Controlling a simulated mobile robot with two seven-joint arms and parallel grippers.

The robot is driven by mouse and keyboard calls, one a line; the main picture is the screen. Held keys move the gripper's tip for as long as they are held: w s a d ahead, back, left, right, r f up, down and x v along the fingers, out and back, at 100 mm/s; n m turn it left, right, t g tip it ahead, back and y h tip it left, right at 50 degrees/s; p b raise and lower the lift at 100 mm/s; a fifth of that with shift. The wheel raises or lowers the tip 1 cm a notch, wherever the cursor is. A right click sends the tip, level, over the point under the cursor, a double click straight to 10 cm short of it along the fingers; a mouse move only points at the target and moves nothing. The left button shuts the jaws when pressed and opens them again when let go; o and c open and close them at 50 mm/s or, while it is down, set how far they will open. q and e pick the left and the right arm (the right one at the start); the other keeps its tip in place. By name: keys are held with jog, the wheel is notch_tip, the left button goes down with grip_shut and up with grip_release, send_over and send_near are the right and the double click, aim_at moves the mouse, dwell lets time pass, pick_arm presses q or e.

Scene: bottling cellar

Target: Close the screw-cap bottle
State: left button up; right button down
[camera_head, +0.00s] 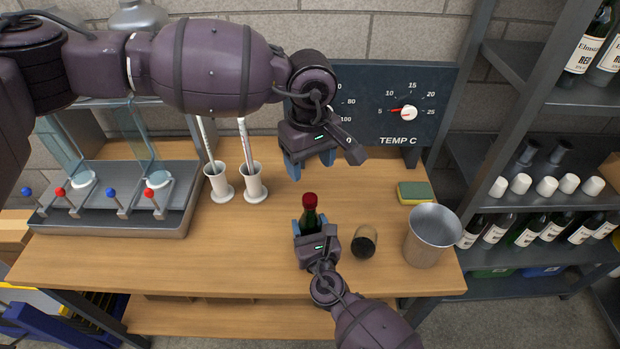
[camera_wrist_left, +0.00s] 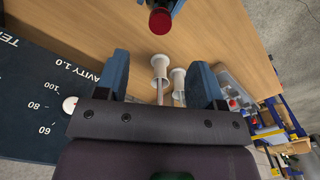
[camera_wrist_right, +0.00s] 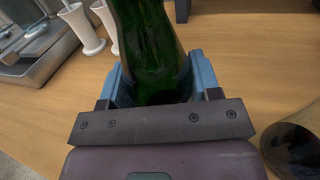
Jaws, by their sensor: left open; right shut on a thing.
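A green bottle (camera_head: 310,219) stands upright on the wooden table with a red cap (camera_head: 310,200) on its top. My right gripper (camera_head: 308,232) is shut around the bottle's body; in the right wrist view the green glass (camera_wrist_right: 150,50) sits between the blue fingers. My left gripper (camera_head: 309,165) is open and empty, above and behind the bottle. In the left wrist view its two fingers are wide apart, and the red cap (camera_wrist_left: 160,21) shows beyond them at the top. Whether the cap is screwed tight, I cannot tell.
A dark-topped cylinder (camera_head: 364,241) and a metal bucket (camera_head: 432,235) stand right of the bottle. A sponge (camera_head: 415,192) lies behind them. Two white holders (camera_head: 253,184) and a filling device (camera_head: 120,200) are at left. A dial board (camera_head: 385,105) stands at the back.

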pick_arm(q)
jog(key=shift+r, duration=1.35)
pick_arm(e)
jog(key=shift+c, duration=1.2)
grip_release()
jog(key=v, duration=1.1)
jog(key=shift+b, duration=0.3)
pick_arm(q)
jog(key=shift+f, duration=0.35)
